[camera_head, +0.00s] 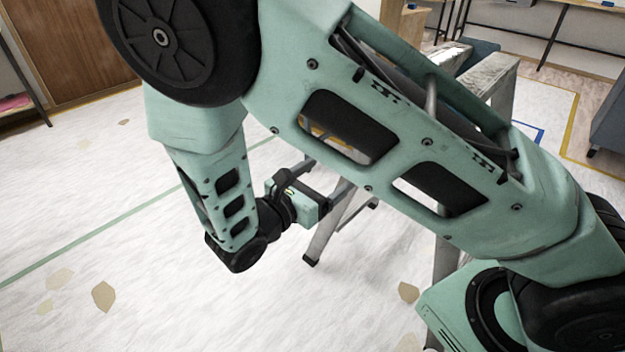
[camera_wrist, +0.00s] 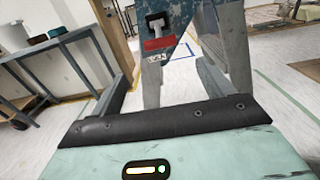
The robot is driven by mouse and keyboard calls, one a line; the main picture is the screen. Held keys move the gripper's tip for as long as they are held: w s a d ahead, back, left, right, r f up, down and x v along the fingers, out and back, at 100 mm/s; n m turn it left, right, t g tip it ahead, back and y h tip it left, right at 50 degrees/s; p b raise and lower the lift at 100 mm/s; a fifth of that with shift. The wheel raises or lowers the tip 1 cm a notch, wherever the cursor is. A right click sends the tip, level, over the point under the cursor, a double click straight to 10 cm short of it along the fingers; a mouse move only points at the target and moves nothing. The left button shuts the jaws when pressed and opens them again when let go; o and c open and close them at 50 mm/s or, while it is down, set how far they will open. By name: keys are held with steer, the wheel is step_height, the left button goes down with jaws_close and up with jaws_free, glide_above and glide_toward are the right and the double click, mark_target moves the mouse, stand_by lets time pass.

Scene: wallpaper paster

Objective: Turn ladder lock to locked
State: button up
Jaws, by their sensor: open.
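A stepladder with worn metal legs stands on the floor; in the head view its leg (camera_head: 325,232) shows beyond my gripper (camera_head: 318,186), and much of it is hidden by my arm. In the wrist view the blue ladder upright (camera_wrist: 180,14) fills the top middle. The lock lies ahead, apart from the fingers.
The pale floor (camera_head: 110,215) is mostly clear, with tape lines and scattered tan patches. A wooden cabinet (camera_head: 72,45) stands at the back left of the head view.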

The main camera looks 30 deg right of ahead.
steer(key=v, duration=0.3)
steer(key=shift+s+a, duration=0.1)
steer(key=shift+a, duration=0.1)
stand_by(0.3)
steer(key=s+r+m+g+y, duration=0.2)
steer(key=s+m+g+y, duration=0.55)
steer(key=s, duration=0.35)
steer(key=s+a+r+m+t+y, duration=0.1)
steer(key=s+a+r+m+y, duration=0.5)
steer(key=y, duration=0.4)
step_height(320, 180, up, 24)
steer(key=s+a+p, duration=0.1)
steer(key=p, duration=2.4)
steer(key=shift+a+m, duration=0.35)
steer(key=shift+m, duration=0.1)
